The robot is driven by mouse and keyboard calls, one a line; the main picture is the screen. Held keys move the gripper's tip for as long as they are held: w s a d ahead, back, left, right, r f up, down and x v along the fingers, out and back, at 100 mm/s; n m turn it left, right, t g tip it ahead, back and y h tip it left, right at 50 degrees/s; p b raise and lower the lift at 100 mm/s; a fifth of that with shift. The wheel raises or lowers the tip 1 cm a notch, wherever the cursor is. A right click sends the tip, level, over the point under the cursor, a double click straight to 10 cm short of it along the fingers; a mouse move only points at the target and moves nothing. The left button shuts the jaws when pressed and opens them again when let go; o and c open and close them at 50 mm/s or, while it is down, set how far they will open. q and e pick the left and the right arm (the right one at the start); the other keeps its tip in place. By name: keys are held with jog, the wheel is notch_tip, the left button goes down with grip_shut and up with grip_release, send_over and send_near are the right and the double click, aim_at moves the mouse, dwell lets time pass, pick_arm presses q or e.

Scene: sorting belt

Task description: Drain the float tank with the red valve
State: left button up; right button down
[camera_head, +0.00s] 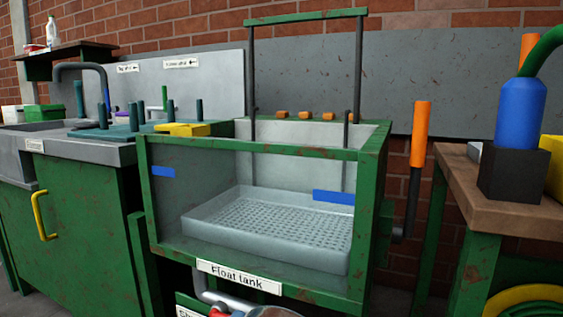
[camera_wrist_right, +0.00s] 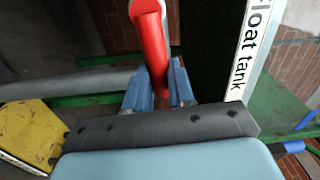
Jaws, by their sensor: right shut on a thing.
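The float tank (camera_head: 262,154) is a green-framed, clear-fronted box in the middle of the head view, with its name label (camera_head: 238,276) on the lower front edge. A perforated white tray (camera_head: 215,209) sits inside, low in the tank. I cannot tell a water level for certain. The red valve (camera_wrist_right: 150,35) shows in the right wrist view as a red handle below the tank label. My right gripper (camera_wrist_right: 160,82) is shut on the red handle, its blue fingers on either side. In the head view only a small red part shows at the bottom edge. My left gripper is in neither view.
A grey pipe (camera_head: 207,288) runs under the tank. A sink counter with a green cabinet (camera_head: 82,208) stands left. A wooden bench (camera_head: 490,186) with a blue bottle (camera_head: 520,112) stands right. An orange-handled lever (camera_head: 420,135) rises beside the tank.

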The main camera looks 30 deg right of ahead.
dwell(0.4)
jog(key=r+n+p, duration=0.1)
jog(key=p, duration=0.1)
jog(key=n+p, duration=0.2)
jog(key=shift+w+a+r+p, duration=0.15)
jog(key=shift+r+p, duration=0.2)
